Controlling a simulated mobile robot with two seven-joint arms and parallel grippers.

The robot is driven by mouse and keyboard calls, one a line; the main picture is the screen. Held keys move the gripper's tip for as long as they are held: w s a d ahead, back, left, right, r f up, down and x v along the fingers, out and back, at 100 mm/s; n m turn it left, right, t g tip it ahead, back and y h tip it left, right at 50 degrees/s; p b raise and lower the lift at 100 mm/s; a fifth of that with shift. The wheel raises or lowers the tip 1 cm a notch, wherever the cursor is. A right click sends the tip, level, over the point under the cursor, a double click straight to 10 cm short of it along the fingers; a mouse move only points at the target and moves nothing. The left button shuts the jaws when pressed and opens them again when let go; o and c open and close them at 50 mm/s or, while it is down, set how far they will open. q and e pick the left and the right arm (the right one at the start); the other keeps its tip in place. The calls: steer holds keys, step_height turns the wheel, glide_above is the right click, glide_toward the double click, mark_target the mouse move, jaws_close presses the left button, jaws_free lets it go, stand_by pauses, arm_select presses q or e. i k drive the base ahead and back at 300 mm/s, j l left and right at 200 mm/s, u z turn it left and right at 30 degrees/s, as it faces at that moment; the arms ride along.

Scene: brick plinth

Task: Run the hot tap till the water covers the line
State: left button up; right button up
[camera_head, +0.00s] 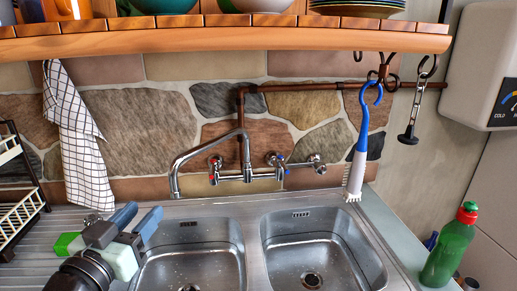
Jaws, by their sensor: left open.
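A chrome mixer tap is mounted on the wall behind the sink, with its spout (205,152) swung left over the back of the left basin (190,262). Its left handle (215,165) has a small red mark and its right handle (275,160) a bluish one. No stream shows under the spout. The left basin shows bare metal and a few drops; I cannot make out a line in it. My left gripper (137,218) is open and empty, above the left basin's left edge, below and left of the spout and apart from the handles. My right gripper is out of view.
The right basin (310,250) looks empty. A blue-and-white brush (358,160) hangs from a hook at its back right. A green bottle (450,247) stands at right. A checked towel (75,140) and a rack (18,185) are at left. A wooden shelf (220,36) overhangs the tap.

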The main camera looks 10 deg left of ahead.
mark_target(212, 164)
steer(key=k, duration=1)
